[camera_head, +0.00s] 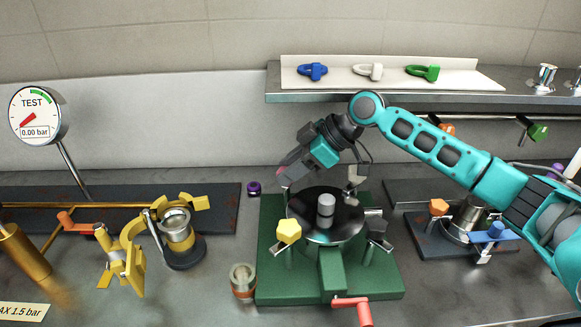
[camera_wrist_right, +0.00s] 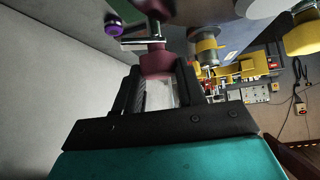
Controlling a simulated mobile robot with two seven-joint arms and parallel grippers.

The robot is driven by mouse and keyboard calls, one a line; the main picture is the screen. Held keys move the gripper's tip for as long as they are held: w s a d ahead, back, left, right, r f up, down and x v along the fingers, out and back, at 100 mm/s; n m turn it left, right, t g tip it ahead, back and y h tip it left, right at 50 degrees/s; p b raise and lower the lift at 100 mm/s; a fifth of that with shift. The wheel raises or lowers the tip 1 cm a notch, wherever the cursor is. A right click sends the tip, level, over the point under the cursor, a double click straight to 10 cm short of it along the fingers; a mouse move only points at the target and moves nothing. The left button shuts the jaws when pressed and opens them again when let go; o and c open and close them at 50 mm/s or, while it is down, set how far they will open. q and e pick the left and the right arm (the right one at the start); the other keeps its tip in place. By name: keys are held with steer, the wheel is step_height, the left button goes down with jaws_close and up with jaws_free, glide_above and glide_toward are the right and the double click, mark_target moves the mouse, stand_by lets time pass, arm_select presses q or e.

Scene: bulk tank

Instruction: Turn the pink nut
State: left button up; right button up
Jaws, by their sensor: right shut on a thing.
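The pink nut (camera_wrist_right: 155,62) is a dark pink knob in the right wrist view, with a metal bolt beside it. My right gripper (camera_wrist_right: 160,80) has one finger on each side of the nut and is shut on it. In the head view, my right gripper (camera_head: 285,180) reaches down to the back left of the green fixture (camera_head: 285,287), and its tip mostly hides the nut. My left gripper is not in view.
A small purple knob (camera_head: 254,188) lies behind the fixture, and a glass cup (camera_head: 243,280) stands at its left. Yellow clamp parts (camera_head: 124,262) and a gauge (camera_head: 36,114) are at left. A shelf (camera_head: 390,83) runs behind my right arm. Another clamped vessel (camera_head: 466,222) stands at right.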

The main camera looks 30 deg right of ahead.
stand_by(0.5)
steer(key=o, duration=1.1)
steer(key=shift+c, duration=0.2)
